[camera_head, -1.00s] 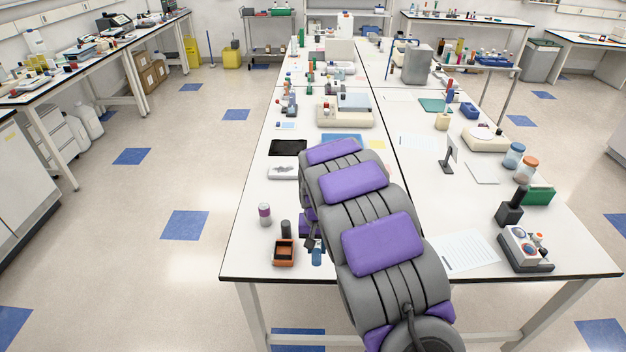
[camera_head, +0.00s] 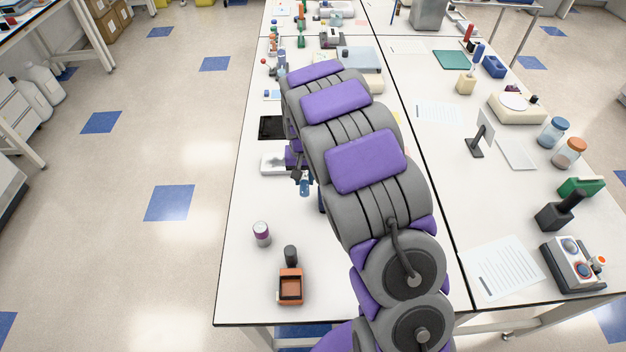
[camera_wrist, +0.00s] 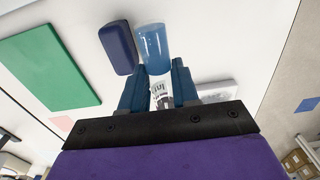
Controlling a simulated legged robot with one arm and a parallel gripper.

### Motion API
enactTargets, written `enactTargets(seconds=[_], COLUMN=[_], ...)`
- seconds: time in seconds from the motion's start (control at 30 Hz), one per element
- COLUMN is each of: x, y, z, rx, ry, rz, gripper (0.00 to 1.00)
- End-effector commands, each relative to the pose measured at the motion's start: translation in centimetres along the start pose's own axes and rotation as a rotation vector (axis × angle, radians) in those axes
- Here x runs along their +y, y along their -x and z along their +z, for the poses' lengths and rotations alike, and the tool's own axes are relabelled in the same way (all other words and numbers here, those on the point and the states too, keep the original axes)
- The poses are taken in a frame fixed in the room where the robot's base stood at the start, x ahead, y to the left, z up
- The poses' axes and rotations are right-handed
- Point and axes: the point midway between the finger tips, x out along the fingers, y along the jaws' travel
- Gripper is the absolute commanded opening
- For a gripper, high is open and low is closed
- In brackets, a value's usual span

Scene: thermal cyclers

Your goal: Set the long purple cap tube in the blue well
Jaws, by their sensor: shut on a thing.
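In the wrist view, my gripper (camera_wrist: 158,72) is shut on a tube (camera_wrist: 152,45) with a glossy blue end and a white printed label between the dark blue fingers. No purple cap can be made out on it. A rounded navy block (camera_wrist: 118,47) lies close to its left; whether it has a well cannot be told. In the head view, my gripper (camera_head: 304,176) hangs over the table's left part, with the blue end of the tube (camera_head: 304,188) below it. My arm hides much of the table there.
A purple-banded can (camera_head: 262,233), a dark cylinder (camera_head: 291,254) and an orange tray (camera_head: 290,287) stand near the front left. A white item (camera_head: 274,163) and a black pad (camera_head: 271,127) lie beyond. A green slab (camera_wrist: 45,65) shows in the wrist view. The table's left front is mostly clear.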

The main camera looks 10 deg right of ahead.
Motion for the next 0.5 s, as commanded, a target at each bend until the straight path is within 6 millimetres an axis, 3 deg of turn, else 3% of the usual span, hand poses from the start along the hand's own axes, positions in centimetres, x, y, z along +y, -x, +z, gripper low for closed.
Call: enactTargets(seconds=[0.3,0.5], x=[-0.1,-0.1], y=[-5.4,-7.2], z=[-0.1,0.0], rx=[-0.005,-0.006], ry=[0.001,0.0], rz=[0.002,0.002], gripper=[0.0,0.0])
